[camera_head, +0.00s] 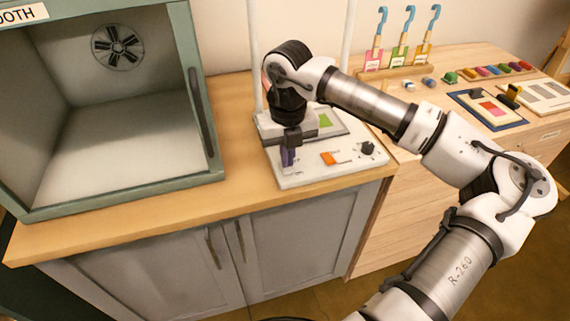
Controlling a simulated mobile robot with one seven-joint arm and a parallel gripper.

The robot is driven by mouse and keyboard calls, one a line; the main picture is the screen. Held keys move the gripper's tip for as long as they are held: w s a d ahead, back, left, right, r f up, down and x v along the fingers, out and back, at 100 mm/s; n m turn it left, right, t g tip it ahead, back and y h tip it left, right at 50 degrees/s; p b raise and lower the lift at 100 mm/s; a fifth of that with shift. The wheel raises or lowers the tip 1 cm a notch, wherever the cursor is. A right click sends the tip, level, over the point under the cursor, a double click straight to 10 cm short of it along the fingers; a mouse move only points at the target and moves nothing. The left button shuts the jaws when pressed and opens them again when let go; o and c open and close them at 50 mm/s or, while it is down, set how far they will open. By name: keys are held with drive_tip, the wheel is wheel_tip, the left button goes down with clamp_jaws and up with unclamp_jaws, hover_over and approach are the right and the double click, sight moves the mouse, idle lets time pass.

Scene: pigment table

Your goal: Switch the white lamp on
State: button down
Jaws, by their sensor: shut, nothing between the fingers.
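A white control panel (313,177) lies on the wooden worktop, with an orange block-like control (328,158), a dark knob (367,149) and small marks on it. A greenish patch (325,119) shows on its back part, partly behind my arm. Two white uprights, one on the left (254,50) and one on the right (348,35), rise behind it and leave the picture at the top. No lamp head is in view. My gripper (288,160) points down over the panel's left part, shut and empty, left of the orange control. I cannot tell whether its tips touch the panel.
A green-framed booth (125,194) with a fan stands open on the left. Bare worktop (235,190) lies between booth and panel.

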sight(287, 170)
drive_tip(key=shift+f+b, duration=0.95)
idle(0.6)
drive_tip(key=shift+r, duration=0.15)
drive_tip(key=shift+r+p, duration=1.6)
drive_tip(key=shift+r, duration=1.85)
drive_tip(key=shift+f, duration=0.1)
